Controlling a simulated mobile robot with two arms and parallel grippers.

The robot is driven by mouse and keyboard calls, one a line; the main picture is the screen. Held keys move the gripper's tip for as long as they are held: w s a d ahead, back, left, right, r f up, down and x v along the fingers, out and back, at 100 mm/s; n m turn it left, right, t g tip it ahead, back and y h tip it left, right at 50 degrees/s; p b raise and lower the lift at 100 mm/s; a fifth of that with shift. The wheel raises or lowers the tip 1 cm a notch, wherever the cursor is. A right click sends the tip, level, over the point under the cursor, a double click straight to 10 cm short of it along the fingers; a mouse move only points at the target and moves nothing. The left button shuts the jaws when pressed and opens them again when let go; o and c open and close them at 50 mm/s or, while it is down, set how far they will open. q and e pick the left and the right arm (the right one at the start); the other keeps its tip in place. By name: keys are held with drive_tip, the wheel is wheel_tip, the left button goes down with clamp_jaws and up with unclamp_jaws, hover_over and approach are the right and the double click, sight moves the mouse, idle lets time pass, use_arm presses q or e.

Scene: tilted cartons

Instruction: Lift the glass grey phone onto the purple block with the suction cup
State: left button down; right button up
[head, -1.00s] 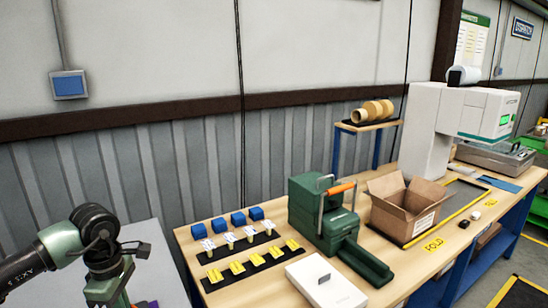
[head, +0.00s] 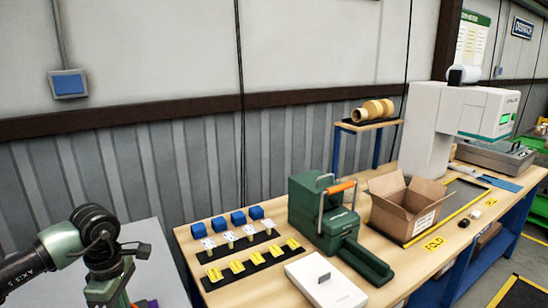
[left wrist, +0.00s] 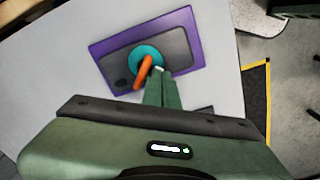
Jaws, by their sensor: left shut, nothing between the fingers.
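In the left wrist view the purple block (left wrist: 198,45) lies on a light grey table. The dark grey phone (left wrist: 176,45) shows over the block, with purple visible around it. A round teal suction cup (left wrist: 134,56) with an orange handle (left wrist: 141,76) sits on the phone. My left gripper (left wrist: 161,72) is shut and empty, its fingertips just beside the handle; I cannot tell whether they touch it. In the head view a bit of purple (head: 151,303) shows at the bottom edge beside my left arm. My right gripper is not in view.
The grey table (left wrist: 60,65) is clear left of the block.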

use_arm(q)
drive_tip(key=shift+f+b, duration=0.45)
drive_tip(key=shift+f, duration=0.25)
drive_tip(key=shift+r, duration=0.1)
idle(0.4)
drive_tip(key=shift+r+p, duration=2.25)
drive_tip(key=shift+r, duration=1.25)
drive_tip(key=shift+f, duration=0.1)
